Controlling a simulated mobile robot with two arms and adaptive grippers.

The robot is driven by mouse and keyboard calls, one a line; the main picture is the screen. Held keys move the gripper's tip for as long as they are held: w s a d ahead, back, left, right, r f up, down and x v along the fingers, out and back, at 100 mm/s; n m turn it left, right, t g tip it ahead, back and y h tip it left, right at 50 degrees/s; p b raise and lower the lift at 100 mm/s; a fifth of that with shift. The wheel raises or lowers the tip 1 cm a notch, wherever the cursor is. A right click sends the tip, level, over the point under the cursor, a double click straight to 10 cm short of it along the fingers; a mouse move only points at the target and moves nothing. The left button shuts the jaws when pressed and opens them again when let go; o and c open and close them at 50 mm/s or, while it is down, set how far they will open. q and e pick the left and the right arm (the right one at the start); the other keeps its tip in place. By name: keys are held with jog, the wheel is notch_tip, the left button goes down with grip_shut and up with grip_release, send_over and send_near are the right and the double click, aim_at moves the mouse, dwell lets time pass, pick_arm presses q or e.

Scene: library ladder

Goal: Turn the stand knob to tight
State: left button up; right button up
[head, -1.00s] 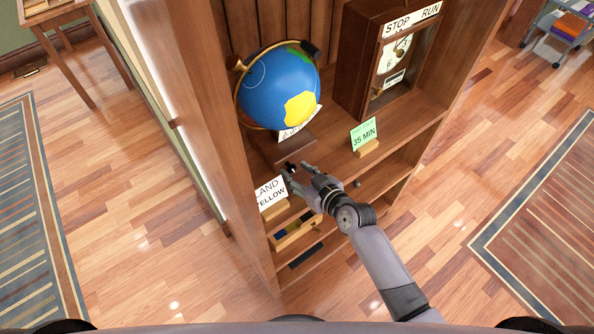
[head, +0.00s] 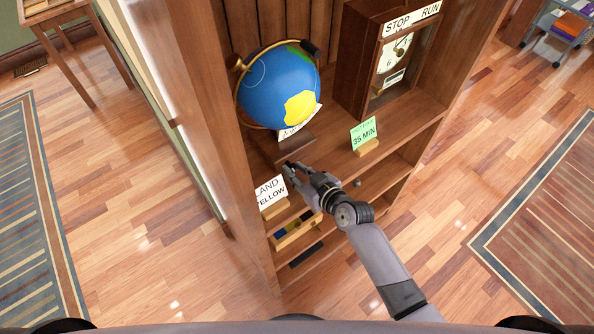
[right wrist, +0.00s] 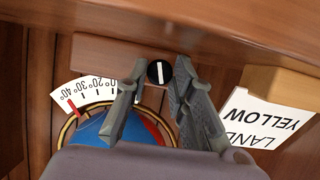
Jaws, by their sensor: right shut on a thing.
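The globe (head: 278,88) sits in its brass ring on a brown wooden stand (head: 292,145) on the shelf. The stand knob (right wrist: 160,72) is small, round and black with a white line, and shows between the fingertips in the right wrist view. The line lies nearly along the fingers. My right gripper (head: 290,169) is at the front of the stand, shut on the knob; it also shows in the right wrist view (right wrist: 161,70). In the head view the fingers mostly hide the knob. A white scale (right wrist: 88,94) with a red pointer (right wrist: 71,108) is beside the globe. My left gripper is out of view.
A "LAND YELLOW" card (head: 270,192) stands close left of the gripper. A green "35 MIN" card (head: 363,133) and a clock box (head: 362,60) marked STOP and RUN are to the right. The bookcase's side panel (head: 200,110) bounds the left.

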jog(key=shift+w+d+f+m+g+y+b, duration=0.15)
jog(key=shift+m+y+b, duration=0.3)
jog(key=shift+b, duration=0.4)
jog(key=shift+f+m+g+y+b, duration=0.15)
jog(key=shift+m+y+b, duration=0.1)
jog(key=shift+m+b, duration=0.45)
grip_shut()
jog(key=shift+r+b, duration=0.25)
jog(key=shift+b, duration=0.05)
jog(key=o, duration=1)
grip_release()
jog(key=v, duration=1.2)
jog(key=shift+d, duration=0.1)
